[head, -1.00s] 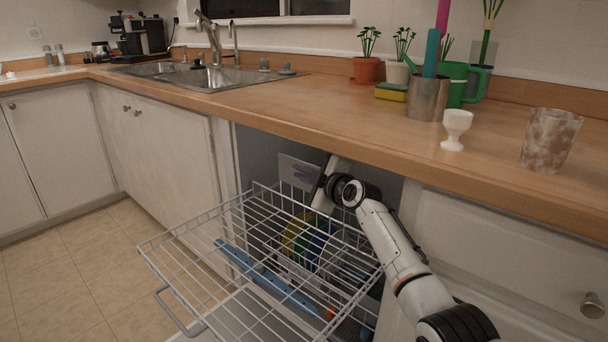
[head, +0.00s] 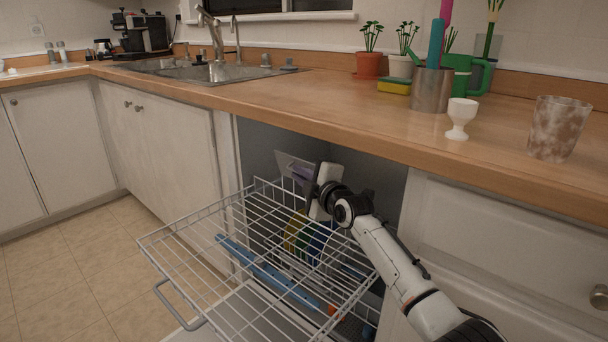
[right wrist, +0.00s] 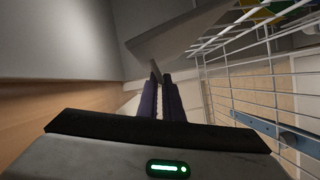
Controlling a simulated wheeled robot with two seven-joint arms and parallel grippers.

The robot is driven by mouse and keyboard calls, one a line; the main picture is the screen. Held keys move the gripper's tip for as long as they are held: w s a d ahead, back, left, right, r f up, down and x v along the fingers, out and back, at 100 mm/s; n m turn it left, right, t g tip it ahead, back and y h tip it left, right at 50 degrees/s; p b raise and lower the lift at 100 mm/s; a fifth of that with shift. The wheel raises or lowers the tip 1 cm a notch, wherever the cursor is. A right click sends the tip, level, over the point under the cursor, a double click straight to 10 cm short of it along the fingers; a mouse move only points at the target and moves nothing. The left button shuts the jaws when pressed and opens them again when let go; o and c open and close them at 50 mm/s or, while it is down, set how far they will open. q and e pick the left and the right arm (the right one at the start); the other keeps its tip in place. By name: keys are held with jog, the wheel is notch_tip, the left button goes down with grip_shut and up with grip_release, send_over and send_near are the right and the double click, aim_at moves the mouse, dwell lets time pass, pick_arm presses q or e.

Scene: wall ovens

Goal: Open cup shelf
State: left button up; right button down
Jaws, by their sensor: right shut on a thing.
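The cup shelf (head: 284,162) is a thin grey panel at the back of the pulled-out dishwasher rack, under the counter. It stands tilted. My right gripper (head: 298,173) is at the panel's right side, its purple fingers against it. In the right wrist view, the two fingers (right wrist: 160,90) are close together, shut on the edge of a grey panel (right wrist: 185,40), which I take to be the cup shelf. The exact contact is partly hidden. My left gripper is not in view.
The wooden counter (head: 330,120) lies just above my right arm. A white egg cup (head: 460,117) and a mottled glass (head: 558,128) stand on it.

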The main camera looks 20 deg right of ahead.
jog(key=shift+s+a+f+n+t, duration=0.2)
jog(key=shift+a+f+n, duration=0.05)
jog(key=shift+f+n, duration=0.15)
jog(key=shift+s+a+f+n+t, duration=0.15)
jog(key=shift+a+f+n+t, duration=0.1)
jog(key=shift+f, duration=0.2)
jog(key=shift+s+a+f+n+t, duration=0.15)
jog(key=shift+s+a+f+n, duration=0.1)
jog(key=shift+f+n, duration=0.15)
jog(key=shift+f, duration=0.1)
jog(key=c, duration=2.2)
grip_release()
